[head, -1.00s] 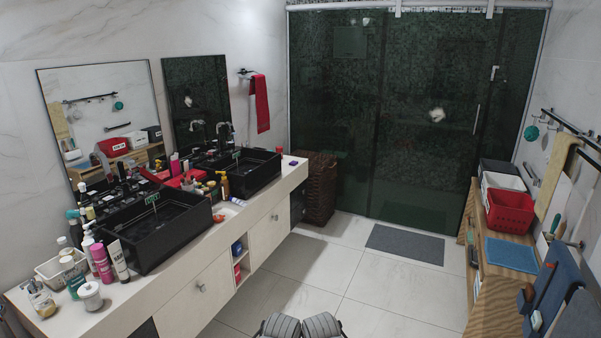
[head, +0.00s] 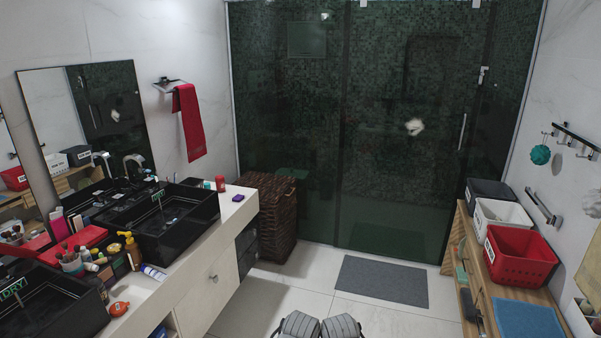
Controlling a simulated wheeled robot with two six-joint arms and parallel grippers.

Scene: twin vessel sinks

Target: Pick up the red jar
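A small red jar (head: 220,183) stands upright at the far end of the white counter (head: 185,270), just past the far black vessel sink (head: 178,232). It is small in this view, and its label or lid cannot be made out. Two grey rounded parts of my own body show at the bottom middle, on the floor side of the counter and well short of the jar. No gripper fingers are visible.
Bottles, brushes and a red box (head: 75,245) crowd the counter between the two sinks. A brown wicker basket (head: 278,215) stands past the counter's end. A wooden bench with a red basket (head: 519,255) runs along the right. The tiled floor between is open around a grey mat (head: 383,281).

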